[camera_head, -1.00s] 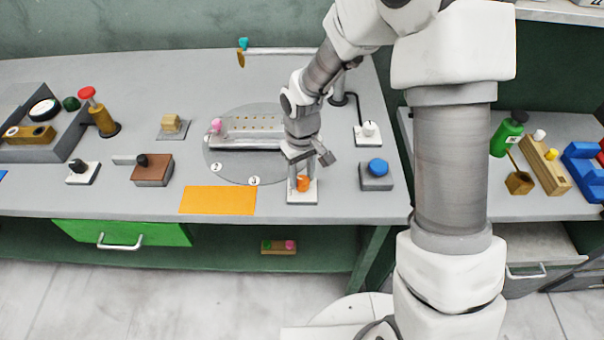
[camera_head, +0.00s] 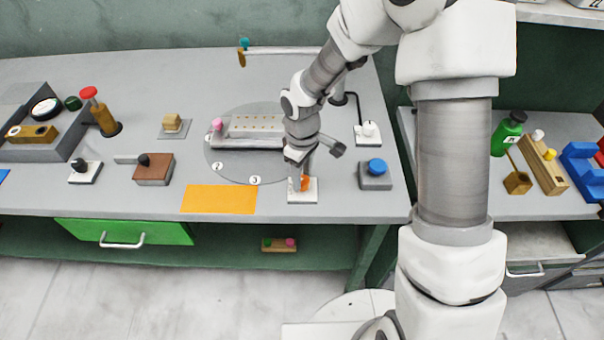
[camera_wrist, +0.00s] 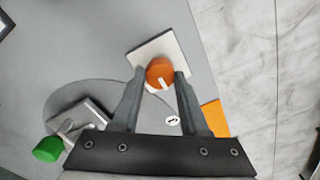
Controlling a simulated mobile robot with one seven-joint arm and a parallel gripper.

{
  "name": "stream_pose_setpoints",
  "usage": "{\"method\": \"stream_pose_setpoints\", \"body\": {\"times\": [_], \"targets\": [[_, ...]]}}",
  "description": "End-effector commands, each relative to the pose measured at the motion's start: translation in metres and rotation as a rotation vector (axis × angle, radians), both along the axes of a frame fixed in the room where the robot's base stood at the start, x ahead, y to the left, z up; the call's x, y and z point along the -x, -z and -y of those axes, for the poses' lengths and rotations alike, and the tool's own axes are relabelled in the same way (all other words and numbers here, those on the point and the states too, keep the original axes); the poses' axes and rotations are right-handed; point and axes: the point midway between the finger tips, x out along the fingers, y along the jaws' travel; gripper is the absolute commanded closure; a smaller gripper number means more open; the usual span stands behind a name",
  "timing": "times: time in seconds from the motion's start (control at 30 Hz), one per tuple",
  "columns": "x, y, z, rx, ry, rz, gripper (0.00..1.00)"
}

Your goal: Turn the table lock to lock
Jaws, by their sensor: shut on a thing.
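The table lock is an orange round knob (camera_head: 305,183) on a white square plate (camera_head: 302,196), near the table's front edge beside the round turntable (camera_head: 225,166). My gripper (camera_head: 300,180) is over the knob, pointing down, and partly hides it. In the wrist view the knob (camera_wrist: 159,73) shows a white pointer line and sits between the two fingertips (camera_wrist: 161,78), which are shut on it. The white plate (camera_wrist: 148,48) shows beyond it.
A blue button (camera_head: 377,166) on a grey box stands right of the lock. A white knob (camera_head: 368,128) is behind it. A long grey block with holes (camera_head: 256,125) lies on the turntable. An orange mat (camera_head: 218,199) lies to the left, along the front edge.

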Motion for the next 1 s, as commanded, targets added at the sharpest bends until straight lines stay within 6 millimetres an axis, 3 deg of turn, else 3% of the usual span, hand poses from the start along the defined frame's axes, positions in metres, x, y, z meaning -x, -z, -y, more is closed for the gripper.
{"method": "stream_pose_setpoints", "body": {"times": [0.23, 0.27, 0.43, 0.77, 0.87, 1.0], "targets": [[-0.001, -0.001, 0.0, 0.0, -0.003, 0.003, 1.0], [-0.001, -0.001, 0.0, 0.0, -0.003, 0.003, 0.54], [-0.001, 0.0, 0.0, 0.0, -0.002, 0.001, 0.26], [0.0, -0.003, 0.0, 0.0, -0.001, 0.001, 0.26], [-0.001, -0.013, 0.0, -0.001, -0.001, 0.004, 0.26], [-0.002, -0.041, 0.0, 0.0, 0.001, 0.006, 0.26]]}}
